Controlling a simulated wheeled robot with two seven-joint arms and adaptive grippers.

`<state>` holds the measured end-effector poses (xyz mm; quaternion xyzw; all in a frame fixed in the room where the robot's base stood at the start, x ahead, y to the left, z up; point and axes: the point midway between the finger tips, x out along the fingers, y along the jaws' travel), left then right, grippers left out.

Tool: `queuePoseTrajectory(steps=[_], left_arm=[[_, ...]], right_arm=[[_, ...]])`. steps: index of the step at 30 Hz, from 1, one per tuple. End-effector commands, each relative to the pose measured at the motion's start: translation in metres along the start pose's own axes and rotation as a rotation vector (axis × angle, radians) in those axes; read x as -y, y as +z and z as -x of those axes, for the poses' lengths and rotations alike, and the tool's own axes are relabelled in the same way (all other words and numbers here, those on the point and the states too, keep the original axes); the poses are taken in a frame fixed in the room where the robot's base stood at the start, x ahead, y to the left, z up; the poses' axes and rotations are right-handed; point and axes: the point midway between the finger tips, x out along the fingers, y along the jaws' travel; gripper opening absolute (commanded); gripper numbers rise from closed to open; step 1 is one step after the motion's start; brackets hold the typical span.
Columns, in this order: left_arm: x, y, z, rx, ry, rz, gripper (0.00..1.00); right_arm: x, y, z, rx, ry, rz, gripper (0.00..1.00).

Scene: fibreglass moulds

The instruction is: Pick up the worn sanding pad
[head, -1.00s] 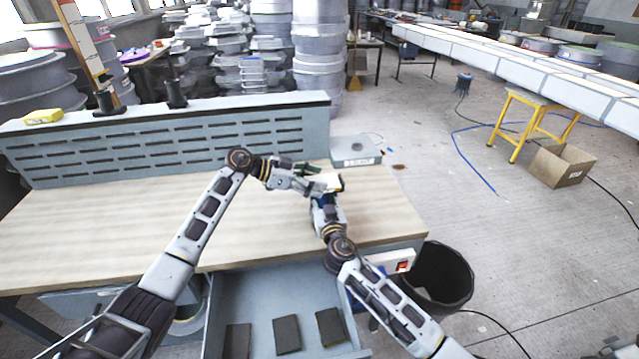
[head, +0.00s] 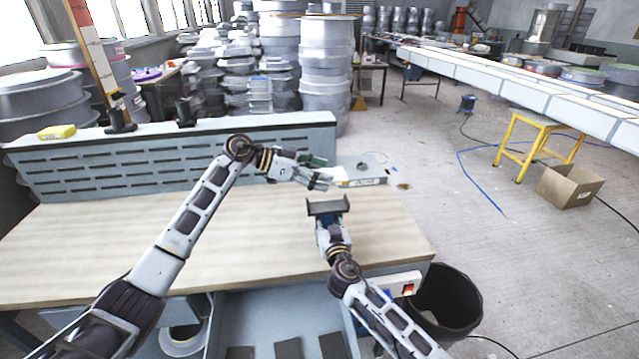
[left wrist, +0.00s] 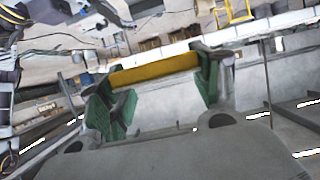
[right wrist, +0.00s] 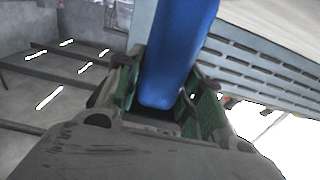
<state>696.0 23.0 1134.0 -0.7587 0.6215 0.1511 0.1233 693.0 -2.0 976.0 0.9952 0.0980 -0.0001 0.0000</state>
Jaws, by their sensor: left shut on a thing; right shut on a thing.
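My left gripper (head: 322,179) is over the back right of the bench. In the left wrist view its green fingers (left wrist: 155,88) are shut on a thin yellow-tan strip, apparently the worn sanding pad (left wrist: 155,69), seen edge-on. My right gripper (head: 325,228) is lower and nearer, shut on a blue-handled sanding block. The block's dark plate (head: 327,207) faces up in the head view, and its blue handle (right wrist: 178,50) fills the fingers in the right wrist view. The pad and the block are apart.
The wooden bench top (head: 130,240) is mostly clear. An open drawer (head: 262,315) in front holds dark pads (head: 288,348). A black bin (head: 447,303) stands right of the bench.

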Motion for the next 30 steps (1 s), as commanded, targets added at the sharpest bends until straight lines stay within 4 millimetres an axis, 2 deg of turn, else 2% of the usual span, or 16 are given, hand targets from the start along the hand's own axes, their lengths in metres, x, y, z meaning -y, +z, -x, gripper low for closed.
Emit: queuePoseTrajectory(steps=[15,16,21,30], left_arm=[[-0.0002,-0.0035,0.0015,0.000,0.000,-0.001,0.47],[-0.0002,-0.0035,0.0015,0.000,0.000,-0.001,0.47],[-0.0002,-0.0034,0.0015,0.000,0.000,-0.001,0.47],[-0.0002,-0.0034,0.0014,0.000,0.000,-0.001,0.47]], right_arm=[[0.0001,0.0006,0.0002,0.001,0.000,0.000,0.06],[0.0001,0.0006,0.0002,0.001,0.000,0.000,0.40],[0.0001,0.0005,0.0001,0.001,0.000,0.000,0.62],[0.0000,0.0001,0.0001,0.000,0.000,0.000,0.62]])
